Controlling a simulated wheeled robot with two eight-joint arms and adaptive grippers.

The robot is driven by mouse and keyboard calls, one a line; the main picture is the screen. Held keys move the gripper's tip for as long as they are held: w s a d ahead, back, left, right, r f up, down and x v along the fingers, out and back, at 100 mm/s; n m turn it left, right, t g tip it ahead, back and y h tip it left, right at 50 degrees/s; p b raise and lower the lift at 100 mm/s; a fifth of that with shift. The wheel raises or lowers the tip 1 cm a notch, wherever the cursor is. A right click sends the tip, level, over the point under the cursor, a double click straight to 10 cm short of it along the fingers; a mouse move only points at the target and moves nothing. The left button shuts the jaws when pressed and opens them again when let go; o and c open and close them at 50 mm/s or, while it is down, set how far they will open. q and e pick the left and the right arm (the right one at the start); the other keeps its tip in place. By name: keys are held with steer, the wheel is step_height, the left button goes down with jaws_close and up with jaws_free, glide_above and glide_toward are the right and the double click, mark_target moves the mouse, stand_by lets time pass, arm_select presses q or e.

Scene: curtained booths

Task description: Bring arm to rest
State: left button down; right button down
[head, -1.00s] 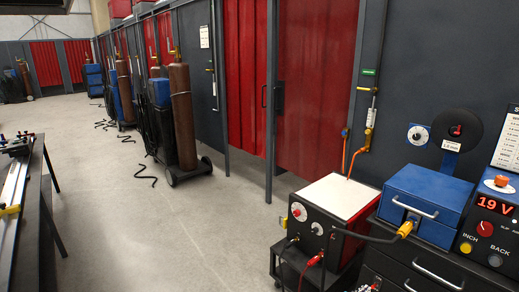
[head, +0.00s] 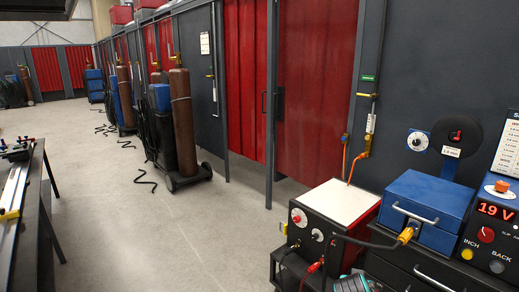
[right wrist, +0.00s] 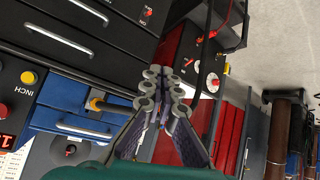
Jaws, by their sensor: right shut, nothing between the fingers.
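My right gripper (right wrist: 163,85) is shut and empty in the right wrist view, its two linked fingers close together at mid-frame. It is seen in front of the dark drawer cabinet and the red-sided machine; I cannot tell how far off these are. In the head view a small teal and grey piece of my right arm shows at the bottom edge, in front of the cabinet. My left gripper is in neither view.
A red and black machine with a white top (head: 340,201) stands beside a dark drawer cabinet (head: 405,268) carrying a blue drawer box (head: 425,205) and a 19 V panel (head: 492,225). Gas cylinders (head: 182,122) stand on a cart. The grey floor (head: 130,225) is open at left.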

steer(key=s+a+n+y, duration=0.2)
steer(key=s+a, duration=0.3)
steer(key=s, duration=0.5)
steer(key=s+a+n+y, duration=0.2)
steer(key=s+a, duration=0.4)
steer(key=s, duration=0.5)
steer(key=shift+s+a+n+g+y, duration=0.3)
steer(key=shift+g+y, duration=0.1)
steer(key=shift+y, duration=0.2)
steer(key=shift+w, duration=0.1)
